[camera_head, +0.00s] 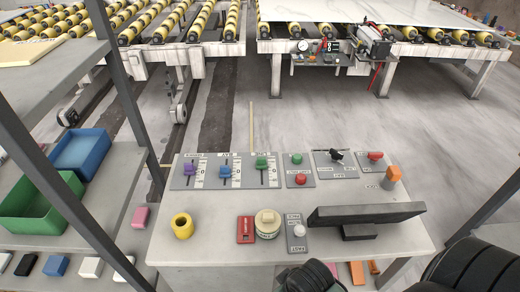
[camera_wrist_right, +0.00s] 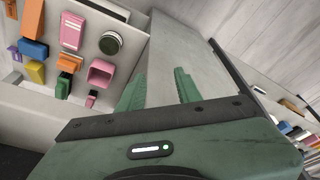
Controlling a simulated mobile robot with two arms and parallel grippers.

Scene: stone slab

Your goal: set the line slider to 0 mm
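Three sliders stand side by side at the back left of the console (camera_head: 345,255): purple (camera_head: 190,170), blue (camera_head: 225,172) and green (camera_head: 262,163). The green knob's label seems to read LINE, but the print is small. The green knob sits toward the far end of its slot, beside a white scale whose marks I cannot read. My right gripper (camera_wrist_right: 158,82) shows in the right wrist view with its two green fingers apart and nothing between them. No slider shows in that view. My left gripper is not in view.
Right of the sliders are button and switch panels (camera_head: 299,172) and an orange knob (camera_head: 391,175). A dark monitor (camera_head: 365,213), a yellow ring (camera_head: 182,226) and a round cream block (camera_head: 267,222) stand nearer. Shelves with green (camera_head: 40,212) and blue bins (camera_head: 80,150) are left.

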